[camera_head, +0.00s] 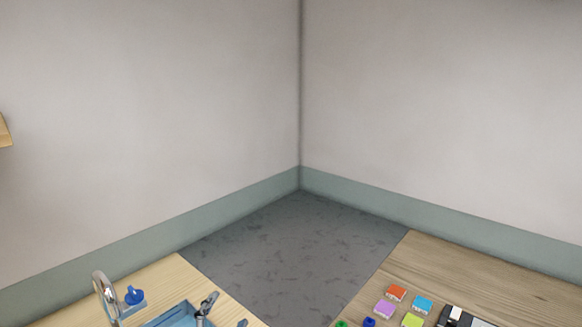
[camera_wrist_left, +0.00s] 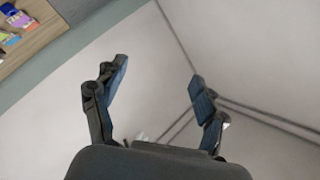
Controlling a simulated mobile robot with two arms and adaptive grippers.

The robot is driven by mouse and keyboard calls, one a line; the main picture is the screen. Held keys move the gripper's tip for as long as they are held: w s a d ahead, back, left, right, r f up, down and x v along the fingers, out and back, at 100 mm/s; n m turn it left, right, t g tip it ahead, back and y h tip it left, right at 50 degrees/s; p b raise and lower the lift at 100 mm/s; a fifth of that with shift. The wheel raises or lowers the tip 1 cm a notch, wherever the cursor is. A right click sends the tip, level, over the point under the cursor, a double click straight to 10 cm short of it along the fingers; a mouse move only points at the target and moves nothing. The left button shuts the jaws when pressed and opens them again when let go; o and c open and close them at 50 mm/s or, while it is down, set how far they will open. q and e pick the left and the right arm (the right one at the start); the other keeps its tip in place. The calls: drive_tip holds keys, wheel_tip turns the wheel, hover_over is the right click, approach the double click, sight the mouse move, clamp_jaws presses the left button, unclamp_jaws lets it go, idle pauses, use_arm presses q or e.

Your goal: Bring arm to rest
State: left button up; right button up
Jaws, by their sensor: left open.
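My left gripper (camera_head: 224,312) shows only in part at the bottom edge of the head view, in front of the wooden counter on the left. In the left wrist view my left gripper (camera_wrist_left: 157,74) has its two dark fingers with bluish pads spread wide apart. Nothing is between them; only pale wall shows behind. My right gripper is in neither view.
A wooden counter (camera_head: 165,276) at lower left carries a curved metal tap (camera_head: 101,288), a blue item (camera_head: 134,295) and a blue basin (camera_head: 160,322). A wooden table (camera_head: 500,286) at lower right holds several coloured blocks. Bare grey floor (camera_head: 300,245) lies between, before the wall corner.

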use_arm(q)
drive_tip(key=s+a+f+n+g+y, duration=0.2)
drive_tip(key=s+a+f+n+g, duration=0.1)
drive_tip(key=s+f, duration=0.35)
drive_tip(key=s+a+f+n+g+y, duration=0.1)
drive_tip(key=s+a+f+n+g, duration=0.25)
drive_tip(key=s+f, duration=0.3)
drive_tip(key=s+f+n+g, duration=0.2)
drive_tip(key=s+f+g, duration=0.15)
drive_tip(key=s, duration=0.55)
drive_tip(key=s+f+n+g, duration=0.15)
drive_tip(key=s+g, duration=0.25)
drive_tip(key=s, duration=0.4)
wheel_tip(320, 180, down, 32)
drive_tip(key=s+b, duration=0.1)
drive_tip(key=b, duration=0.5)
drive_tip(key=s+a+f+g+b, duration=0.1)
drive_tip(key=s+f+b, duration=0.1)
drive_tip(key=s+f, duration=0.6)
drive_tip(key=s+a+f+m+g+b, duration=0.1)
drive_tip(key=s+a+f+b, duration=0.1)
drive_tip(key=s+f, duration=0.7)
wheel_tip(320, 180, down, 5)
drive_tip(key=shift+a+r+h+b, duration=0.1)
drive_tip(key=shift+a+h+b, duration=0.2)
drive_tip(key=shift+b, duration=0.45)
